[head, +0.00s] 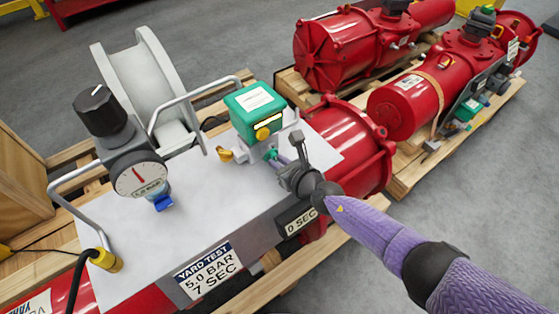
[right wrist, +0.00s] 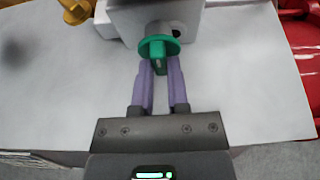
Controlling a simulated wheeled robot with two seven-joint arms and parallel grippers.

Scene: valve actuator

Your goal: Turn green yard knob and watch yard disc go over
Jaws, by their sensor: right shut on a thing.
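The green knob (right wrist: 158,47) sticks out of a grey block in the right wrist view, with a round flange and a narrow grip. It shows small in the head view (head: 270,154), below the green-topped box. My right gripper (right wrist: 159,66) is shut on the knob's grip, one purple finger on each side. In the head view my right gripper (head: 277,160) reaches in from the lower right and partly hides the knob. A yellow disc (head: 263,133) sits on the front of the green-topped box (head: 254,103); I cannot tell whether it is the yard disc. My left gripper is not in view.
The white panel (head: 220,205) carries a gauge (head: 141,179) with a black knob (head: 104,110), metal handles and a brass fitting (head: 228,154). A label (head: 208,270) reads "YARD TEST 5.0 BAR 7 SEC". Red actuators (head: 415,100) lie on pallets behind.

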